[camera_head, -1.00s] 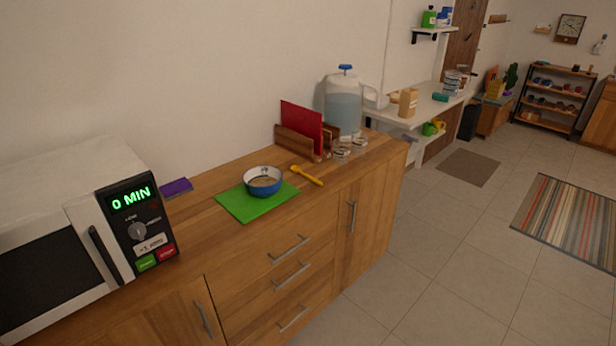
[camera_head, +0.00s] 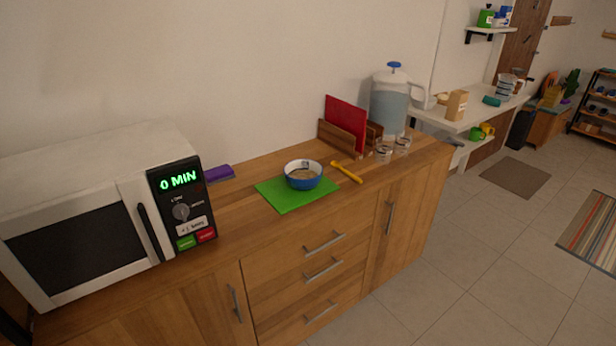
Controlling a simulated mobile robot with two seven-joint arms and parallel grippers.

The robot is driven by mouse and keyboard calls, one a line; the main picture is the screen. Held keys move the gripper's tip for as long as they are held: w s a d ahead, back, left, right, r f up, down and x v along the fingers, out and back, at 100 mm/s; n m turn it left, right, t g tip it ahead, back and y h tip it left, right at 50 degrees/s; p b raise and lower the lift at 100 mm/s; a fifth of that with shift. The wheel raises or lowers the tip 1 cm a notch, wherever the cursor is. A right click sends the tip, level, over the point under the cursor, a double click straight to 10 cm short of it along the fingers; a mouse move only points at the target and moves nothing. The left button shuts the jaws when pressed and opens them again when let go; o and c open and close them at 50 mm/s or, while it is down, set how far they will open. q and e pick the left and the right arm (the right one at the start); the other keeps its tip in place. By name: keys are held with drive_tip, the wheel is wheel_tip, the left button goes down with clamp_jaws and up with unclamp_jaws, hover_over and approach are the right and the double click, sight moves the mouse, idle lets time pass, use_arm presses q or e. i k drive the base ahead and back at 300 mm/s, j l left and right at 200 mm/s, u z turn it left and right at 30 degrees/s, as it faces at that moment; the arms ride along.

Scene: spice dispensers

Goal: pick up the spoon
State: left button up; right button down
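A yellow spoon (camera_head: 346,172) lies on the wooden counter, just right of a green cutting board (camera_head: 271,196). A blue bowl (camera_head: 303,182) with something brownish inside stands on that board, close to the spoon and apart from it. The spoon's longer end points to the front right. Neither of my grippers shows in the head view.
A microwave (camera_head: 84,229) reading "0 MIN" stands on the left of the counter (camera_head: 250,234), with a purple item (camera_head: 219,173) beside it. Behind the spoon are a red board (camera_head: 346,121) in a wooden rack, a water jug (camera_head: 390,106) and glasses (camera_head: 384,152). Counter front is clear.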

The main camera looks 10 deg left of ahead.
sight(334, 164)
drive_tip(key=u, duration=0.2)
drive_tip(key=i+l+u, duration=0.2)
drive_tip(key=u, duration=0.25)
drive_tip(key=i+l+u, duration=0.15)
drive_tip(key=l+u, duration=0.25)
drive_tip(key=i+l+u, duration=0.1)
drive_tip(key=l, duration=0.2)
drive_tip(key=i+l+u, duration=0.1)
drive_tip(key=l, duration=0.15)
drive_tip(key=i+l+u, duration=0.1)
drive_tip(key=l, duration=0.2)
drive_tip(key=i+l, duration=0.1)
drive_tip(key=l, duration=0.3)
drive_tip(key=i+l, duration=0.1)
drive_tip(key=l, duration=0.25)
drive_tip(key=i+l, duration=0.1)
drive_tip(key=l, duration=0.3)
